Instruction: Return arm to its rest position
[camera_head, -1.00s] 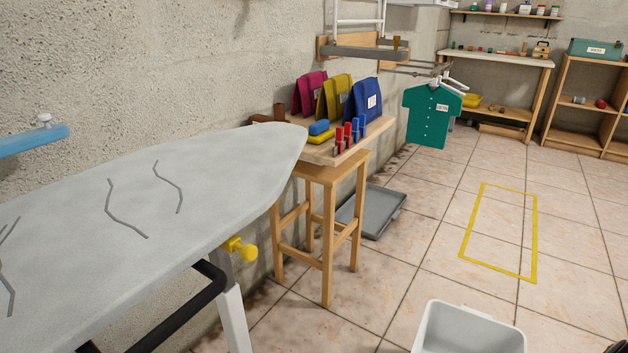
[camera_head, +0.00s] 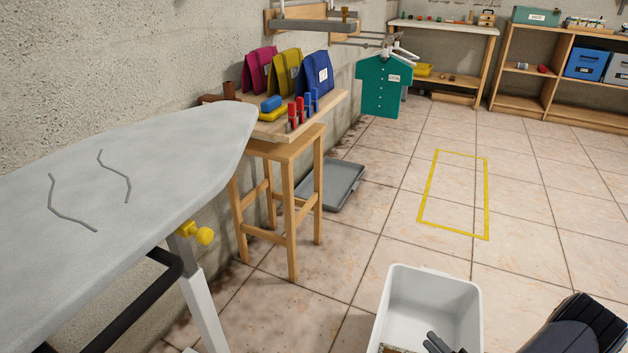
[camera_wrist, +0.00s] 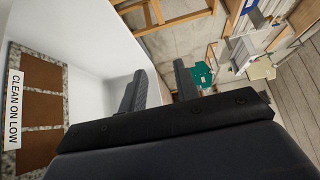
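My gripper (camera_head: 438,344) shows at the bottom of the head view, in front of or over the white bin (camera_head: 400,295). A dark part of my arm (camera_head: 585,325) is at the bottom right corner. In the wrist view the two dark fingers of my gripper (camera_wrist: 159,88) stand apart with nothing between them. The white bin wall (camera_wrist: 95,55) is beside and behind the left finger. A speckled board with brown patches and a "CLEAN ON LOW" label (camera_wrist: 14,108) is at the left of the wrist view.
An ironing board (camera_head: 120,190) fills the left. A wooden stool (camera_head: 290,215) holds folded cloth bags and pegs. A grey tray (camera_head: 335,187) lies on the floor. A green shirt (camera_head: 385,90) hangs behind. The tiled floor around the yellow outline (camera_head: 487,200) is clear.

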